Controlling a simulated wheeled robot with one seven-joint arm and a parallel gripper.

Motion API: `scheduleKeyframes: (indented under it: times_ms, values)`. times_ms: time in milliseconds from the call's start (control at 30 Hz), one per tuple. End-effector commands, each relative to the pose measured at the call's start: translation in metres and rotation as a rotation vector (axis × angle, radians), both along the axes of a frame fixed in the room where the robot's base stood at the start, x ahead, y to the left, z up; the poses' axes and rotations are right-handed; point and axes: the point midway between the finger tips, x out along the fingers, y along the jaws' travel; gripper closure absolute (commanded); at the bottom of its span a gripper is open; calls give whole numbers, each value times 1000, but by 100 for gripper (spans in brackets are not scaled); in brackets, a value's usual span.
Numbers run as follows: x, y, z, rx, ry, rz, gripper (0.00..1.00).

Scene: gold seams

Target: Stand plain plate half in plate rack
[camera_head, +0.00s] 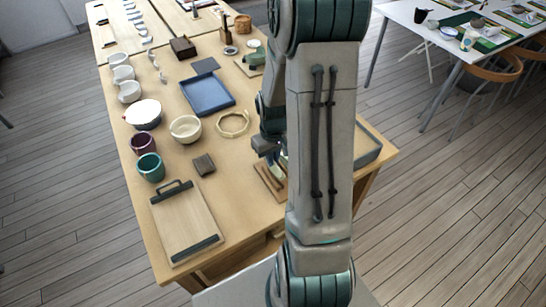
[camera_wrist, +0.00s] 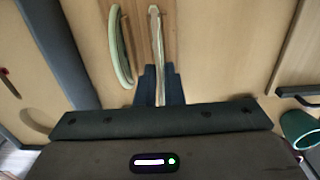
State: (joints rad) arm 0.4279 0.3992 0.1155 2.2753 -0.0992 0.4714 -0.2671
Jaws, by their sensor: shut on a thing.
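My gripper (camera_head: 268,150) is over the right part of the wooden table, partly hidden behind my arm. In the wrist view, its two dark fingers (camera_wrist: 161,86) are shut on a thin, pale piece seen edge-on, the plain plate half (camera_wrist: 157,45). In the head view, a pale sliver of it (camera_head: 275,168) shows below the fingers. A brown wooden piece that looks like the plate rack (camera_head: 268,186) lies just below, mostly hidden by my arm. I cannot tell whether the plate half touches it. A pale green curved rim (camera_wrist: 121,50) is left of the held piece in the wrist view.
A wooden tray with dark handles (camera_head: 185,222) lies at the table's near left. A small dark block (camera_head: 203,165), teal cup (camera_head: 150,167), cream bowl (camera_head: 186,128), cream ring (camera_head: 233,123) and blue tray (camera_head: 207,94) stand around. A grey tray (camera_head: 368,151) is at the right edge.

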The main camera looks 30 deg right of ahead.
Motion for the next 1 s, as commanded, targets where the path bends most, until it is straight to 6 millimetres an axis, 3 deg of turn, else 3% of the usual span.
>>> scheduleKeyframes:
  times_ms: [1000]
  values:
    - [0, 0, -6, 0, 0, 0, 100]
